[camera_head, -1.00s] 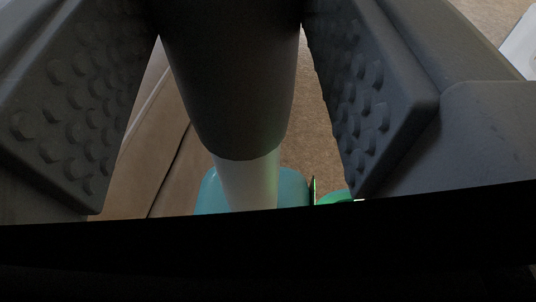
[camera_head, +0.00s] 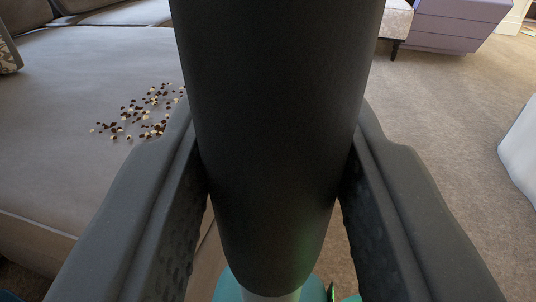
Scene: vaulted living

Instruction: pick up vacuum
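The vacuum is upright in front of my camera. Its thick dark grey handle or body (camera_head: 268,130) fills the middle of the view and narrows downward. Below it is a short white section (camera_head: 270,295), with a teal part (camera_head: 312,290) partly cut off at the bottom edge. My gripper (camera_head: 275,150) has one ridged finger on each side of the dark cylinder. The upper parts of the fingers meet its outline, while lower down gaps show between pads and cylinder. Whether the fingers press on it is not clear.
A grey sofa (camera_head: 80,90) lies close on the left, with scattered brown and cream bits (camera_head: 140,115) on its seat. Carpet (camera_head: 450,120) is open on the right. A lilac box-like piece (camera_head: 455,22) stands at the back, and a white object (camera_head: 522,150) is at the right edge.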

